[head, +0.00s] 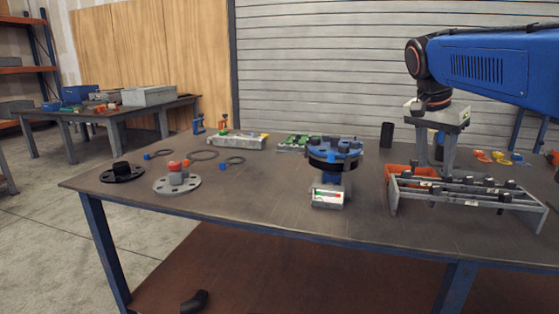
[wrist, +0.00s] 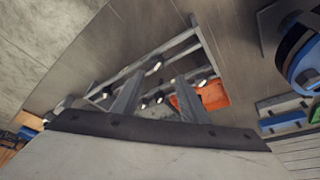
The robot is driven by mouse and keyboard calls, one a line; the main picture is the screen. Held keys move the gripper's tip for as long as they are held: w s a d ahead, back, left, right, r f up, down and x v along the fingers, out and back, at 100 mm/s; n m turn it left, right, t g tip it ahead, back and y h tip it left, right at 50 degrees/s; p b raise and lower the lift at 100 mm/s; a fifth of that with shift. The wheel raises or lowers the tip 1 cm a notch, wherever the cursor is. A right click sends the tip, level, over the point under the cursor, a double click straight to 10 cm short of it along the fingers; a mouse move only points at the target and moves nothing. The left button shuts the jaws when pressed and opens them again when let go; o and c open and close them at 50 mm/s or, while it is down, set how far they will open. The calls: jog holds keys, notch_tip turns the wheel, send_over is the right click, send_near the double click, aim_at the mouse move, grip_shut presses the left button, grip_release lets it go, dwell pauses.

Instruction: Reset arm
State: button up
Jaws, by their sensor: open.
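My gripper (head: 436,165) points down above the back of a grey metal rack (head: 470,203), with its two fingers apart and nothing between them. In the wrist view my gripper's fingers (wrist: 158,88) show spread over the same rack (wrist: 150,62) and its dark bolts. My arm comes in from the upper right. A blue and black flanged pipe piece (head: 333,155) stands upright at the middle of the bench, left of my gripper and apart from it. Part of it shows at the right edge of the wrist view (wrist: 302,58).
An orange bin (head: 400,171) sits behind the rack, close to my gripper. A black cup (head: 386,134) stands left of the gripper. A grey flange (head: 176,185), a black flange (head: 122,173) and dark rings lie at the left. The bench's front middle is clear.

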jog(key=s+a+f+n, duration=0.1)
jog(key=s+f+n, duration=0.1)
jog(key=s+f, duration=0.2)
jog(key=s+a+f+n+t+y, duration=0.1)
jog(key=s+a+f+n, duration=0.1)
jog(key=s, duration=0.3)
jog(key=s+a+f+n, duration=0.2)
jog(key=s+f, duration=0.2)
jog(key=f, duration=0.1)
jog(key=shift+s+a+f+n+y, duration=0.1)
jog(key=shift+s+f+n+y, duration=0.2)
jog(key=shift+s+y, duration=0.1)
jog(key=s+a+f+n+t, duration=0.1)
jog(key=s+a+f+n, duration=0.1)
jog(key=s+f, duration=0.3)
jog(key=s+a+f+n+y, duration=0.1)
jog(key=s+f+n, duration=0.2)
jog(key=s+f, duration=0.2)
notch_tip(320, 180, down, 4)
jog(key=shift+s+a+r+t+y, duration=0.25)
jog(key=shift+s+a+t+y, duration=0.05)
jog(key=shift+a+t, duration=0.1)
